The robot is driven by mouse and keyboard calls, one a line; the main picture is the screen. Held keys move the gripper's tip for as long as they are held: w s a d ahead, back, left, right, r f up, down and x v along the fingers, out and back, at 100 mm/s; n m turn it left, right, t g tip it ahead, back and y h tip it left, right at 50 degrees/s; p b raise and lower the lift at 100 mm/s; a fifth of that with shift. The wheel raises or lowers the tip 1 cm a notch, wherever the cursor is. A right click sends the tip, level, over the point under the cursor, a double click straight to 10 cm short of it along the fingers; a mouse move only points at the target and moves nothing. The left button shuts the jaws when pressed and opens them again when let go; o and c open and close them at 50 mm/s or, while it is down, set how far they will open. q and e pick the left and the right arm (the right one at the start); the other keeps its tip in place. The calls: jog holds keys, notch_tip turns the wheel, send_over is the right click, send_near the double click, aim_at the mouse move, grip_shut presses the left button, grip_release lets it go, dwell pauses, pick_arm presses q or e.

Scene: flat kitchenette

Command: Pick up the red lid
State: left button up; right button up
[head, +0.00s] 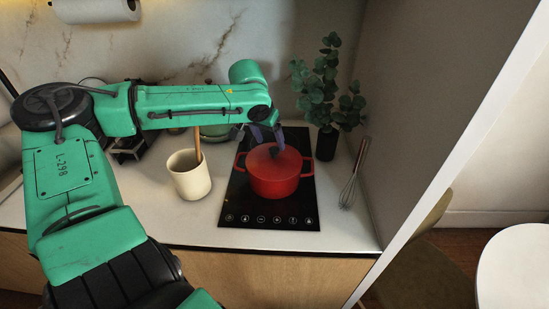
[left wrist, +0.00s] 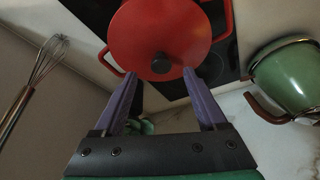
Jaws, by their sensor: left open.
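The red lid (head: 262,161) sits on a red pot (head: 274,189) on the black cooktop. In the left wrist view the lid (left wrist: 152,30) shows from above, with a dark round knob (left wrist: 160,63) near its edge in the picture. My left gripper (head: 265,137) is open and empty, reaching down at the back of the lid. In the left wrist view its purple fingers (left wrist: 160,73) appear on either side of the knob. I cannot tell whether they touch the lid. In the head view the gripper partly blends with the dark knob. My right gripper is not in view.
A cream crock (head: 189,178) with a wooden utensil stands left of the cooktop (head: 270,219). A green pot (left wrist: 288,78) is behind it. A dark vase with leaves (head: 326,143) and a whisk (head: 350,186) are on the right, near the side wall.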

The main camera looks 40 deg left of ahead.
aim_at(274, 149)
pick_arm(q)
jog(key=p+x, duration=0.1)
jog(key=x, duration=0.4)
jog(key=shift+w+a, duration=0.15)
jog(key=shift+w, duration=0.05)
jog(key=shift+r, duration=0.1)
grip_shut()
dwell(1.0)
